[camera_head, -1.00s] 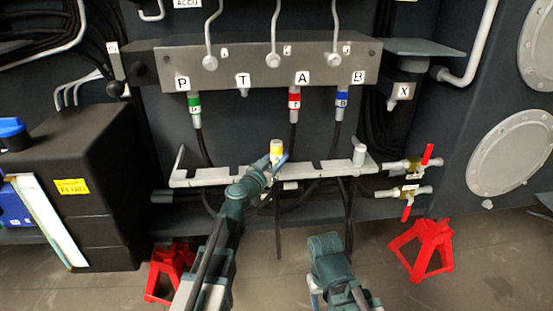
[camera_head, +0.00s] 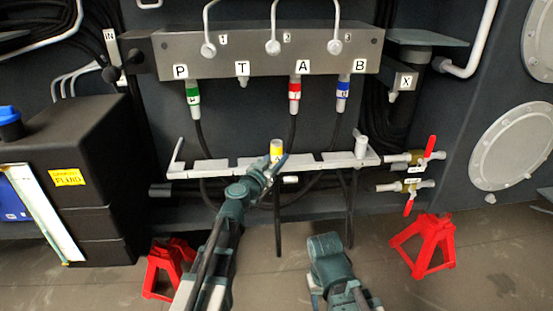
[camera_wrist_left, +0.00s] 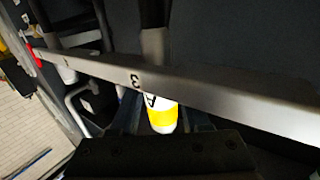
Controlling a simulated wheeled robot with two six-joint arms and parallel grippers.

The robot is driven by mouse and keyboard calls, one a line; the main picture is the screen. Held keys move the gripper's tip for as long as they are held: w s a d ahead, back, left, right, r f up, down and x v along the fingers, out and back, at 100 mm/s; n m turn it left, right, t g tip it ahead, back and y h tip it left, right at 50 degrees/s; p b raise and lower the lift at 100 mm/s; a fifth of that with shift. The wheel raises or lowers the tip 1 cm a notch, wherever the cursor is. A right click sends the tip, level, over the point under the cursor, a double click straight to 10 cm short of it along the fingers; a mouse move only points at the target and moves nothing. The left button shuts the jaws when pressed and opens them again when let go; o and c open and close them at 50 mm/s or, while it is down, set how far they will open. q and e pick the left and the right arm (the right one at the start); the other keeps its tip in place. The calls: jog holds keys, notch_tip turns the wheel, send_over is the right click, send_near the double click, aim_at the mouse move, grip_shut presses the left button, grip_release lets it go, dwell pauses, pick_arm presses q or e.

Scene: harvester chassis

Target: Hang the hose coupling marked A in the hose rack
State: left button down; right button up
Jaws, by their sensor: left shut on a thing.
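The coupling marked A (camera_wrist_left: 162,115) is white with a yellow band in the left wrist view. In the head view it stands about upright at the middle of the hose rack (camera_head: 215,166), with its yellow band (camera_head: 277,148) showing above the bar. My left gripper (camera_head: 279,166) is shut on it, in front of the bar. In the left wrist view the rack bar (camera_wrist_left: 220,100), marked 3, runs close against the coupling. I cannot tell whether it is fully in the slot. A dark hose (camera_head: 278,230) hangs below. My right gripper is low in the head view, its jaws unclear.
Above is a manifold block (camera_head: 265,55) with green (camera_head: 193,95), red (camera_head: 295,95) and blue (camera_head: 343,92) couplings on hoses. Red-handled valves (camera_head: 412,160) sit right of the rack. A black tank (camera_head: 90,170) stands left; red stands (camera_head: 425,245) are on the floor.

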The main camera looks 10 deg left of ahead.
pick_arm(q)
jog(key=shift+c, duration=1.5)
grip_release()
